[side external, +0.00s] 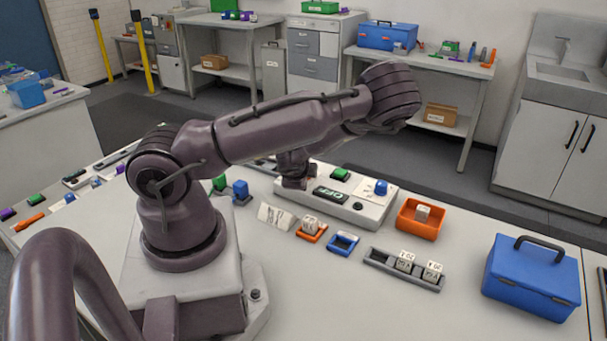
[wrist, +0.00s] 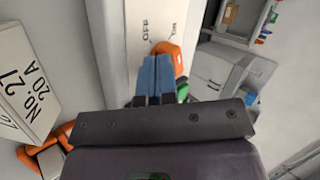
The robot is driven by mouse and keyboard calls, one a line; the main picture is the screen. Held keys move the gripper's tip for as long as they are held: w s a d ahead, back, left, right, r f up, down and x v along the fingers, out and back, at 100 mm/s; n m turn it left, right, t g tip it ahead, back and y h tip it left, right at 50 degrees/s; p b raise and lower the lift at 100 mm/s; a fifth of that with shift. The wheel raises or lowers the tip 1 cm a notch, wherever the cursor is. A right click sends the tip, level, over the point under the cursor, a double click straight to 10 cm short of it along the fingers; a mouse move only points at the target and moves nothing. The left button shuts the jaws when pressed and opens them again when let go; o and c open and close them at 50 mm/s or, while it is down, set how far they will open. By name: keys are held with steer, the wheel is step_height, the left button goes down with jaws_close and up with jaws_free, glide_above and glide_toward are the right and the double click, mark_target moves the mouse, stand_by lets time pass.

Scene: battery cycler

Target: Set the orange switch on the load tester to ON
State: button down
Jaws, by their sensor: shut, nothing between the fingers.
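The load tester is a long pale box (side external: 335,209) on the bench in the side external view. Its dark display reads OFF (side external: 331,195). Its pale panel (wrist: 133,60) fills the upper middle of the wrist view, with the printed labels OFF and ON. The orange switch (wrist: 169,51) shows just beyond my blue fingertips, below the ON label. It is partly hidden by the fingers, and I cannot tell whether they touch it. My gripper (wrist: 156,62) is shut and empty. In the side external view my gripper (side external: 294,183) is low at the tester's left end, hiding the switch there.
The tester also carries a green button (side external: 340,174) and a blue knob (side external: 381,188). An orange bin (side external: 407,226), a grey rack (side external: 378,260) with labelled blocks, and a blue toolbox (side external: 527,287) stand nearby. A labelled No. 27 20 A block (wrist: 25,75) lies left in the wrist view.

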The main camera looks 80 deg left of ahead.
steer(key=m+t+h, duration=0.1)
steer(key=m, duration=0.1)
steer(key=s+a+m+t+h, duration=0.1)
steer(key=m+t, duration=0.1)
steer(key=shift+s+a, duration=0.1)
steer(key=shift+a, duration=0.05)
steer(key=m+t+h, duration=0.1)
steer(key=m, duration=0.1)
steer(key=a+m+h, duration=0.1)
steer(key=m+h, duration=0.1)
steer(key=m+t+h, duration=0.1)
steer(key=m, duration=0.1)
steer(key=shift+s+a+m+t, duration=0.1)
steer(key=shift+a+m+t, duration=0.2)
steer(key=shift+a, duration=0.05)
steer(key=shift+d, duration=0.1)
steer(key=shift+w+d, duration=0.2)
steer(key=shift+w, duration=0.35)
steer(key=shift+w+d, duration=0.2)
steer(key=shift+w, duration=0.3)
steer(key=s, duration=0.5)
steer(key=shift+s+d, duration=0.15)
steer(key=shift+d, duration=0.1)
steer(key=v, duration=1)
